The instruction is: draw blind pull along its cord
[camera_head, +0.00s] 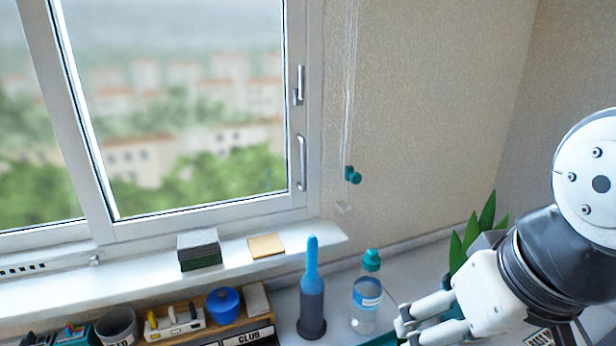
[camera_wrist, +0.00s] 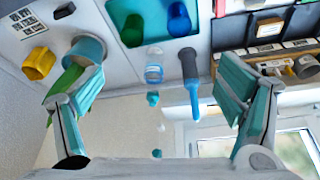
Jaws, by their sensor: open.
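The teal blind pull (camera_head: 352,175) hangs beside the window frame, against the beige wall, at the lower part of thin pale cords (camera_head: 348,90). A small pale fitting (camera_head: 343,208) is just below it. In the wrist view, a small teal piece near the bottom centre looks like the pull (camera_wrist: 157,153). My gripper (camera_head: 422,318) is at the lower right of the head view, below and to the right of the pull and clear of it. In the wrist view my gripper (camera_wrist: 155,88) has its fingers wide apart, with nothing held between them.
A clear bottle with teal cap (camera_head: 367,305) and a blue-topped dark bottle (camera_head: 312,290) stand between my gripper and the window side. A green plant (camera_head: 470,240) is behind my gripper. A dark block (camera_head: 199,250) and tan pad (camera_head: 266,246) lie on the sill.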

